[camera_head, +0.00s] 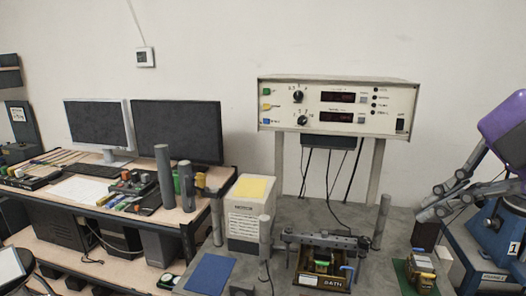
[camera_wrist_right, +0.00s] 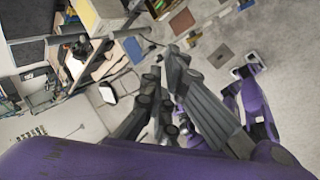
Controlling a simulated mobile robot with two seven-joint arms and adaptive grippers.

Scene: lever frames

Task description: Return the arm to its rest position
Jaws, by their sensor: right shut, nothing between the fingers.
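My right arm, purple with grey finger links, comes in at the right edge of the head view. My right gripper (camera_head: 428,202) is shut and empty, raised in front of the blue stand at the right and pointing left. Its dark fingers also show in the right wrist view (camera_wrist_right: 166,62), over the floor and furniture, with nothing held in them. My left gripper does not show clearly in either view.
A control box (camera_head: 338,108) with dials and displays stands on posts behind the grey bench. The bench carries a box with a yellow top (camera_head: 250,215), a blue pad (camera_head: 210,274) and the BATH fixture (camera_head: 322,268). A desk with monitors (camera_head: 176,132) stands left.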

